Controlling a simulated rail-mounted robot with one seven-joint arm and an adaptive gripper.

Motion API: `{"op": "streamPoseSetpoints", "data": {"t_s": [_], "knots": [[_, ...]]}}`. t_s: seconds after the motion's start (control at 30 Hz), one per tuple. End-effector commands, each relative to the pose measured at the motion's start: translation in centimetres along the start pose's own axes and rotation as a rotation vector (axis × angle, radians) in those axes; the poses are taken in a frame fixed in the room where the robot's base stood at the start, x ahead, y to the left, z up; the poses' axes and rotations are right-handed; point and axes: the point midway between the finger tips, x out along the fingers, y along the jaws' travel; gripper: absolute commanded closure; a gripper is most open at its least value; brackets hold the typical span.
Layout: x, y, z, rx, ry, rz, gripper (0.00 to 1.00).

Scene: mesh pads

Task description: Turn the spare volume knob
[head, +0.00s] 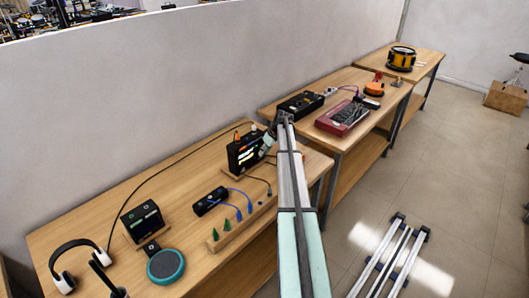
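A black box-shaped device (241,151) with white and yellow marks on its front stands on the near wooden table. My arm reaches out from the bottom of the head view, and its end bends down at this device's right side. My gripper (263,152) is there, small and partly merged with the device. I cannot tell whether its fingers are open or whether it touches anything. I cannot make out a knob that is surely the spare volume knob; it is too small or hidden.
The near table (185,172) also holds a small black unit (142,221), a teal-rimmed round speaker (166,266), white headphones (65,280), a black hub (210,201) with blue cables and a wooden rack (233,232). A red-cased device (343,117) lies on the table beyond. A wall runs behind.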

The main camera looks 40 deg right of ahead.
Motion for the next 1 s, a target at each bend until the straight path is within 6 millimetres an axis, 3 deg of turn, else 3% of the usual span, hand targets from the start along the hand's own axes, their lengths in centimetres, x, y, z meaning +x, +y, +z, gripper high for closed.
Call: {"op": "streamPoseSetpoints", "data": {"t_s": [0.3, 0.57, 0.6, 0.67, 1.0], "knots": [[0.18, 0.43, 0.00, 0.051, -0.001, -0.121, 1.00], [0.05, 0.23, 0.03, 0.053, 0.000, -0.128, 1.00], [0.05, 0.23, 0.03, 0.053, 0.000, -0.128, 0.67], [0.06, 0.23, 0.03, 0.053, 0.000, -0.128, 0.49], [-0.13, 0.27, 0.01, 0.053, 0.000, -0.127, 0.49]]}}
